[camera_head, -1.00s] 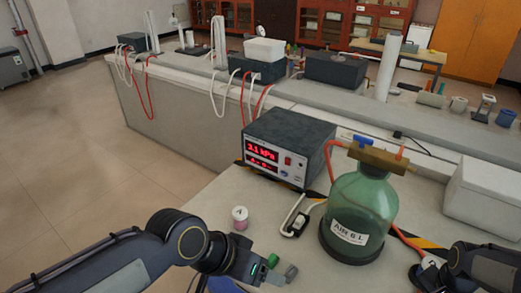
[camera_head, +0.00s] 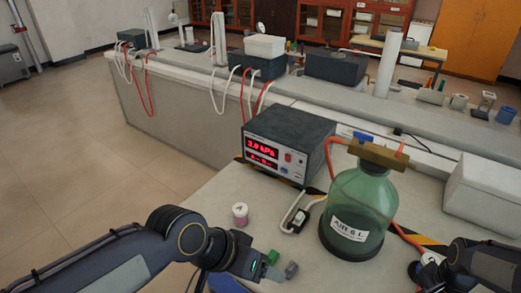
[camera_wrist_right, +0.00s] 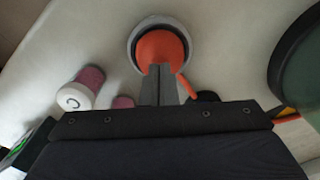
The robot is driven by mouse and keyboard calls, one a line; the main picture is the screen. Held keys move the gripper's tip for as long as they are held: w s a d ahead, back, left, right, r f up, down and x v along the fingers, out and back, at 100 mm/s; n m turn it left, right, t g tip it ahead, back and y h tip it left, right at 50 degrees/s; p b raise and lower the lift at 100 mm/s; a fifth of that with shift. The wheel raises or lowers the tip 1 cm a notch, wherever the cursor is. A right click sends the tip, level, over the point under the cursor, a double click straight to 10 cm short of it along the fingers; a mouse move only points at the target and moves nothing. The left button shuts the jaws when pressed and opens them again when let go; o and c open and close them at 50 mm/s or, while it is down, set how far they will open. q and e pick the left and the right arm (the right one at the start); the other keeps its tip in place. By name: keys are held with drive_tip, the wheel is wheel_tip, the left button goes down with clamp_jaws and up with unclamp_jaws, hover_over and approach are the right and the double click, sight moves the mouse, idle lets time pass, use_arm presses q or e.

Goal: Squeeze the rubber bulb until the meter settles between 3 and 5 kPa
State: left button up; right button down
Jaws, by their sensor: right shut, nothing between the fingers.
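The orange rubber bulb (camera_wrist_right: 160,50) sits in a round grey ring (camera_wrist_right: 187,31) in the right wrist view. My right gripper (camera_wrist_right: 161,72) is shut and empty, its fingertips overlapping the near side of the bulb; I cannot tell how hard they touch. The meter (camera_head: 289,140) shows a red reading that looks like 3.0 kPa. The green bottle (camera_head: 357,212) stands right of it, with a red hose at its top. My left gripper (camera_head: 280,264) is low in the head view; its jaw state is unclear. The bulb is not clearly visible in the head view.
A small pink jar with a pale lid (camera_head: 240,214) stands on the bench left of the bottle. A white box (camera_head: 487,190) is at the right.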

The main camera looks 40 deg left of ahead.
drive_tip(key=shift+f+b, duration=1.1)
drive_tip(key=shift+f, duration=0.55)
drive_tip(key=shift+r, duration=0.1)
drive_tip(key=shift+r+p, duration=1.35)
drive_tip(key=shift+r, duration=0.3)
wheel_tip(320, 180, up, 7)
drive_tip(key=p, duration=0.5)
drive_tip(key=shift+p, duration=0.3)
